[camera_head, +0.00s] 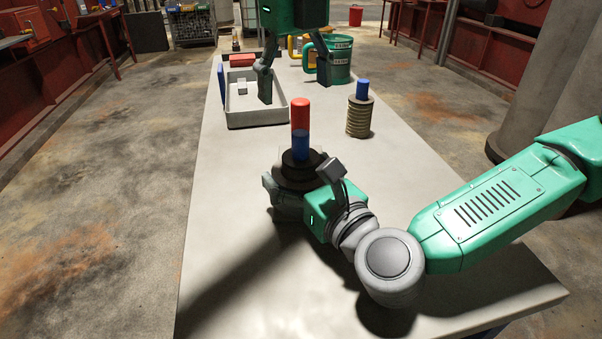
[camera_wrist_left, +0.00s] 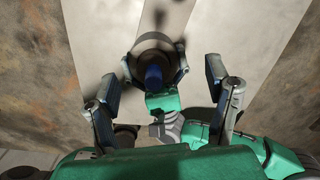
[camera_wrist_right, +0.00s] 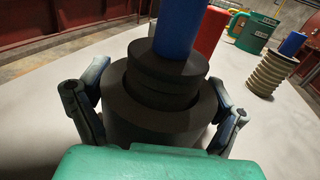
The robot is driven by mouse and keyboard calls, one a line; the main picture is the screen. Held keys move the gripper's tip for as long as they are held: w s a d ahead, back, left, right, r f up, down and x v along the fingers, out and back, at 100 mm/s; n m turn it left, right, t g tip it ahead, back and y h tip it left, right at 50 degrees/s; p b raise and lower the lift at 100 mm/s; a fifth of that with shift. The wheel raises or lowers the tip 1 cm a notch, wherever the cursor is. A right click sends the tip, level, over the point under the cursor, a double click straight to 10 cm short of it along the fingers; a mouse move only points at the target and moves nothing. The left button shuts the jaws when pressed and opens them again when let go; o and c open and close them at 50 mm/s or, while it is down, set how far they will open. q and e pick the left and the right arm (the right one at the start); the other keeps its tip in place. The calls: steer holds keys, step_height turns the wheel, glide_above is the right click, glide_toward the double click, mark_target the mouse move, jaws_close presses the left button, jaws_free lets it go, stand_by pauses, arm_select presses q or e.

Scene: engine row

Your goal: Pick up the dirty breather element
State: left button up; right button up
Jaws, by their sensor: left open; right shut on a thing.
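The dirty breather element (camera_wrist_right: 168,78) is a dark stack of discs with a blue post (camera_wrist_right: 180,30) on top. It sits in a dark round housing (camera_wrist_right: 125,112), its upper part above the rim. My right gripper (camera_wrist_right: 165,105) is shut around the housing, one finger on each side. The element's blue post also shows in the head view (camera_head: 301,145) and in the left wrist view (camera_wrist_left: 153,76). My left gripper (camera_head: 296,88) is open and empty, pointing down above the table, with its fingers apart. The element's lower part is hidden inside the housing.
A red cylinder (camera_head: 300,112) shows just behind the blue post. A tan ribbed element (camera_head: 359,117) with a blue top stands to the right. A grey tray (camera_head: 257,116) with a small white block lies behind left. Green and yellow containers (camera_head: 340,60) stand at the back.

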arm_select(q)
steer(key=s, duration=0.1)
steer(key=s+d+r+m, duration=0.1)
steer(key=s, duration=0.1)
steer(key=shift+d+r+g, duration=0.15)
steer(key=shift+r+g, duration=0.05)
steer(key=shift+g, duration=0.2)
glide_above(301, 157)
steer(key=w, duration=0.2)
steer(key=f, duration=0.5)
steer(key=shift+d+f, duration=0.1)
steer(key=shift+d, duration=0.25)
steer(key=f, duration=0.6)
steer(key=shift+s+a+f, duration=0.2)
steer(key=shift+s+a, duration=0.1)
steer(key=c, duration=1.3)
